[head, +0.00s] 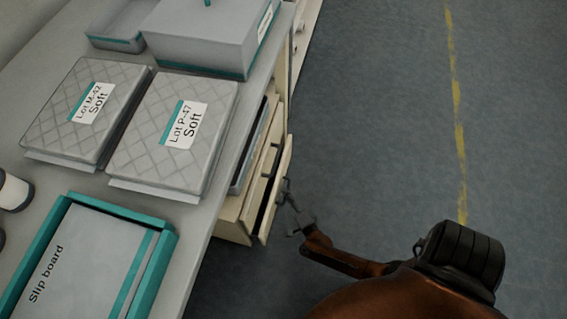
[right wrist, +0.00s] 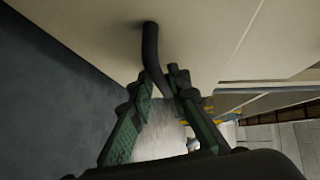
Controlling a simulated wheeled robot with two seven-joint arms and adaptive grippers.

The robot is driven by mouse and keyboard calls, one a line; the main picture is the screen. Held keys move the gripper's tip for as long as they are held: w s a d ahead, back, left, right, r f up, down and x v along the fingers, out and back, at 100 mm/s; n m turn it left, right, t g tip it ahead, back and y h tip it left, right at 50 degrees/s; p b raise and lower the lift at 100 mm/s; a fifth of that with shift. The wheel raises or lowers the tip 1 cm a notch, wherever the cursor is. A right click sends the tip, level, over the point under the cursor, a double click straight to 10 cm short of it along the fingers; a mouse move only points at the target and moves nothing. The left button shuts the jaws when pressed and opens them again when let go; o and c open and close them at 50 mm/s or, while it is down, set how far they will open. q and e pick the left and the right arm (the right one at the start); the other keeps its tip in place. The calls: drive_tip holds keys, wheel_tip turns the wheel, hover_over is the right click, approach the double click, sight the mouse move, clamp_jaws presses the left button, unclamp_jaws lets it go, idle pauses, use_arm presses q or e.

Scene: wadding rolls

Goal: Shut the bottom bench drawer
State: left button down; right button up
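The bench (head: 205,225) runs along the left of the head view. A cream drawer front (head: 280,185) stands out from its right side, so this low drawer is partly open. Its front also fills the top of the right wrist view (right wrist: 90,30). A dark bar handle (right wrist: 150,45) curves out from it. My right gripper (head: 294,212) is at the outer face of this front. In the right wrist view its two green-padded fingers (right wrist: 163,85) close in on the handle from both sides. Whether other drawers lie below is hidden. My left gripper is out of view.
The bench top holds two grey quilted packs (head: 72,112) (head: 172,135), a teal-edged slip board tray (head: 158,262), a grey box (head: 205,45) and a white roll (head: 14,190). Blue-grey floor (head: 390,110) with a yellow line (head: 457,95) is clear to the right.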

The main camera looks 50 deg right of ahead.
drive_tip(key=shift+w+d, duration=0.15)
drive_tip(key=shift+w, duration=0.3)
drive_tip(key=shift+c, duration=0.2)
clamp_jaws()
